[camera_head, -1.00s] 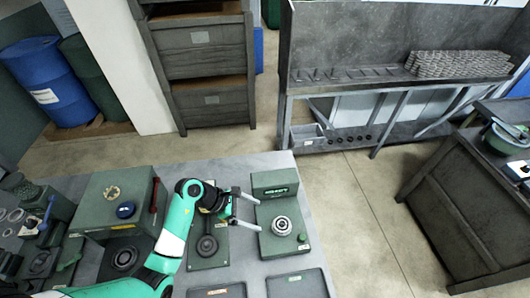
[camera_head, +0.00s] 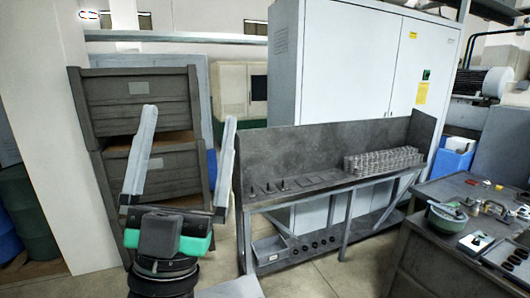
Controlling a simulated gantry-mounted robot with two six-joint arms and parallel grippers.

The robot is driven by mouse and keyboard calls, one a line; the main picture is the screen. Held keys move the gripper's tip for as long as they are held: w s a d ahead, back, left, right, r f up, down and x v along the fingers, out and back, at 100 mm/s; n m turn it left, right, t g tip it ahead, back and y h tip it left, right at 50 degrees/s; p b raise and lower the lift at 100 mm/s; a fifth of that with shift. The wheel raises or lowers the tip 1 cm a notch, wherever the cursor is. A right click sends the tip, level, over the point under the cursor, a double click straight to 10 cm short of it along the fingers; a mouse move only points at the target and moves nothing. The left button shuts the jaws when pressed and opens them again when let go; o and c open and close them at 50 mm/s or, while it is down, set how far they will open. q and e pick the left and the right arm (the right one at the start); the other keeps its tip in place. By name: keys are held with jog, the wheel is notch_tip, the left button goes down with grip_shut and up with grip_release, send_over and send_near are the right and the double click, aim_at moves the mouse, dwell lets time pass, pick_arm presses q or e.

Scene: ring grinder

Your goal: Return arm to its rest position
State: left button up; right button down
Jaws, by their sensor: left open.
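My left gripper (camera_head: 186,140) shows in the lower left of the head view, close to the camera. Its two grey fingers point up and stand wide apart, with nothing between them. The fingers and the green-and-black wrist block part of the stacked wooden crates behind. My right gripper is not in view.
Grey wooden crates (camera_head: 138,90) are stacked behind the gripper. A grey rack bench (camera_head: 330,150) with a pile of rings (camera_head: 384,160) stands in the middle, before a tall white cabinet (camera_head: 345,62). A dark workbench (camera_head: 420,258) with tools is at the right.

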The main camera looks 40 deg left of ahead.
pick_arm(q)
jog(key=w+d+m+h, duration=0.2)
jog(key=d+h, duration=0.8)
jog(key=h, duration=0.6)
notch_tip(320, 180, up, 16)
jog(key=p, duration=1.6)
notch_tip(320, 180, down, 33)
jog(key=b, duration=3.3)
jog(key=shift+a, duration=0.15)
